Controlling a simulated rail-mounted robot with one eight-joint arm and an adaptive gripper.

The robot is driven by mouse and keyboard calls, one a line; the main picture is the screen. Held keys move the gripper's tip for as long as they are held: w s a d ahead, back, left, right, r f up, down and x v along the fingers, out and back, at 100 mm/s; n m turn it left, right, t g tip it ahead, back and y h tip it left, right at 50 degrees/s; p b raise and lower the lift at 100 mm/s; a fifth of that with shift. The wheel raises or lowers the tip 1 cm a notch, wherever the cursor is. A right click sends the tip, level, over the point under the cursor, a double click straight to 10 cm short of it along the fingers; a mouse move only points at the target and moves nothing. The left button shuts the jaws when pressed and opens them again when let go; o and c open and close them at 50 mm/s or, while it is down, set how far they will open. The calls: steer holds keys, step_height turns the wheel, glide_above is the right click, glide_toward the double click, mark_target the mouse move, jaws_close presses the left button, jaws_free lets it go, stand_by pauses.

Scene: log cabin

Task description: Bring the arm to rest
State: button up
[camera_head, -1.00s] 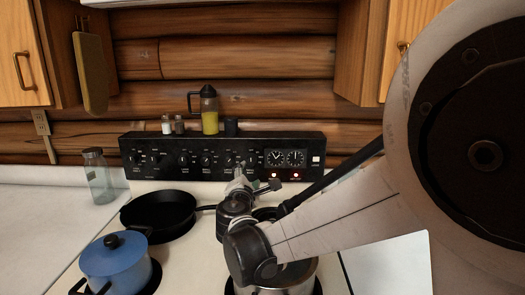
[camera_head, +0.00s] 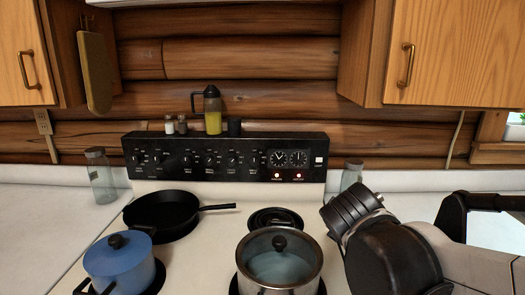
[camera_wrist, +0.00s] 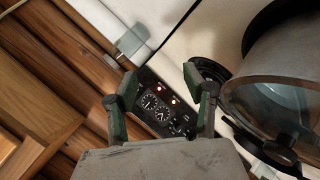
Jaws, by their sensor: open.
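My gripper shows in the wrist view (camera_wrist: 158,82) with its two green-grey fingers spread apart and nothing between them. Beyond the fingers are the stove's control panel and its dials. In the head view my arm's dark wrist is at the lower right, right of the lidded pot, and my fingers cannot be made out there.
The stove holds a glass-lidded pot (camera_head: 279,262), a blue pot (camera_head: 118,266) and a black frying pan (camera_head: 162,212). The control panel (camera_head: 225,157) stands behind, with an oil bottle (camera_head: 212,110) on top. Glass jars stand at left (camera_head: 101,176) and right (camera_head: 351,174). Cabinets (camera_head: 452,52) hang above.

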steer(key=s+f+m+g+y, duration=0.1)
steer(key=s+f+m, duration=0.2)
steer(key=s, duration=0.5)
steer(key=s+f+m+g+y, duration=0.2)
steer(key=s+m, duration=0.3)
steer(key=s, duration=0.4)
steer(key=shift+s+d+f+m+y, duration=0.3)
steer(key=shift+d+f, duration=0.15)
steer(key=shift+f, duration=0.3)
